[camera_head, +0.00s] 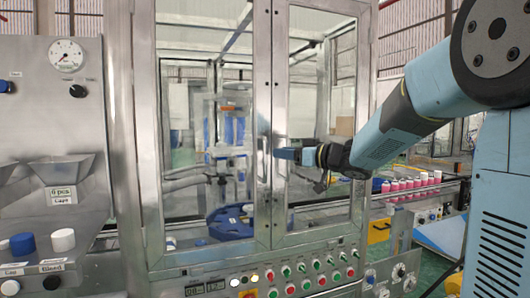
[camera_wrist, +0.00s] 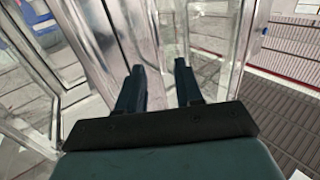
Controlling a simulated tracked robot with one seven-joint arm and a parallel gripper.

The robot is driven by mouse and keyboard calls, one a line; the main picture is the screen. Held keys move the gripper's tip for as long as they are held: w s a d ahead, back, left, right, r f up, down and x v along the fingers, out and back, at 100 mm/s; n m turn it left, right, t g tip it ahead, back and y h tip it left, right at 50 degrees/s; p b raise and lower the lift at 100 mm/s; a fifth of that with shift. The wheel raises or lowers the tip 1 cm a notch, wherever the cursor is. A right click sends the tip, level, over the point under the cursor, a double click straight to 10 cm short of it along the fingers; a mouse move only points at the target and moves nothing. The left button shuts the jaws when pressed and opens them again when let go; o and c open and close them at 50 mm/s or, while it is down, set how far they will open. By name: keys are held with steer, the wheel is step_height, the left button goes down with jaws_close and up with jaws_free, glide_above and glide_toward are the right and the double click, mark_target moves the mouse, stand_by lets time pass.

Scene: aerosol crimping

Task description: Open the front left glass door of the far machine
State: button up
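The machine in front of me has two tall steel-framed glass doors side by side. The left glass door (camera_head: 205,110) looks shut against the right glass door (camera_head: 318,110). A slim metal handle (camera_head: 263,158) stands on the left door's right edge, by the seam. My gripper (camera_head: 278,153) is level with the handle, just right of it, reaching in from the right across the right door. In the wrist view my gripper (camera_wrist: 160,68) has its two dark fingers apart, with shiny steel framing just beyond them. I cannot tell whether the handle lies between the fingers.
A button panel (camera_head: 300,270) runs below the doors. A panel with a gauge (camera_head: 66,55) and a counter with blue and white caps (camera_head: 62,240) stand at the left. A conveyor with pink-and-white cans (camera_head: 405,186) is at the right. Blue machinery (camera_head: 232,222) shows behind the glass.

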steer(key=x, duration=0.7)
steer(key=shift+w+a, duration=0.2)
steer(key=shift+c, duration=0.2)
jaws_close()
